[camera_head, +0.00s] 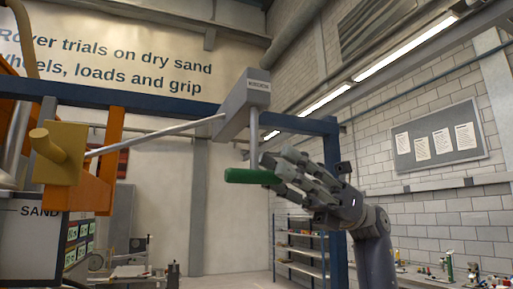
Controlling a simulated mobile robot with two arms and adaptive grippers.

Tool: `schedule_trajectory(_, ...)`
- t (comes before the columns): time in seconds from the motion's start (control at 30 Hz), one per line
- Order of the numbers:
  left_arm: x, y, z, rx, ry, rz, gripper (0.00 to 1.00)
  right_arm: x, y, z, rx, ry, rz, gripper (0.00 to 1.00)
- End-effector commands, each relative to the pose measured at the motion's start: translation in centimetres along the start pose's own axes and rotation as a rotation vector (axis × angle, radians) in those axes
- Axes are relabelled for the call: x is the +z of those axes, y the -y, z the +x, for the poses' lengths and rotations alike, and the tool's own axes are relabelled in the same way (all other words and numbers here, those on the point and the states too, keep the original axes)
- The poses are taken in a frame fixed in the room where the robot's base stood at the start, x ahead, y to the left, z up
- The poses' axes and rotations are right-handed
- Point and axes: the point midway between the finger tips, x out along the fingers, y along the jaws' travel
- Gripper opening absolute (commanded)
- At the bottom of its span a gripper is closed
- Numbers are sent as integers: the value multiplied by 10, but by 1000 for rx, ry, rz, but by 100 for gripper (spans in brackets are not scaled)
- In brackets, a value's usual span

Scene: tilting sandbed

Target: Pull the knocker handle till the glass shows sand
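The knocker is a grey box (246,98) with a small label, high in the middle of the head view. A grey rod (254,135) hangs from it down to a green horizontal bar handle (245,176). My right gripper (273,174) comes in from the right. Its fingers are at the right end of the handle and overlap it. I cannot tell whether they grip it or stand open around it. No sand shows, and I cannot make out the glass. My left gripper is not in view.
A long grey rod (160,134) runs from the knocker box to an orange and ochre assembly (65,150) at left. Below is a panel (30,245) marked SAND. A blue frame (130,101) spans behind. Shelves (300,245) stand behind, lower middle.

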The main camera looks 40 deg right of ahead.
Motion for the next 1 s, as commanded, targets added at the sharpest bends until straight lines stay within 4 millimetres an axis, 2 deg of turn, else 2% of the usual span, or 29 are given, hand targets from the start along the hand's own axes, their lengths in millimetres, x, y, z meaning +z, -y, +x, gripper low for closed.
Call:
schedule_trajectory(0.03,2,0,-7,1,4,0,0,2,0,12,3,-3,3,40)
schedule_trajectory(0.1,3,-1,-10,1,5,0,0,2,0,23,2,-1,2,40)
schedule_trajectory(0.3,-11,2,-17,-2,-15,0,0,1,1,44,0,-1,3,40)
schedule_trajectory(0.5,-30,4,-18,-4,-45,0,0,0,1,49,0,0,3,40)
schedule_trajectory(0.67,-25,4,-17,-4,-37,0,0,-1,1,49,0,0,3,40)
schedule_trajectory(0.83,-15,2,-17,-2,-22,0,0,0,1,48,-1,0,3,1)
schedule_trajectory(1.0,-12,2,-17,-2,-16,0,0,0,1,48,1,0,5,0)
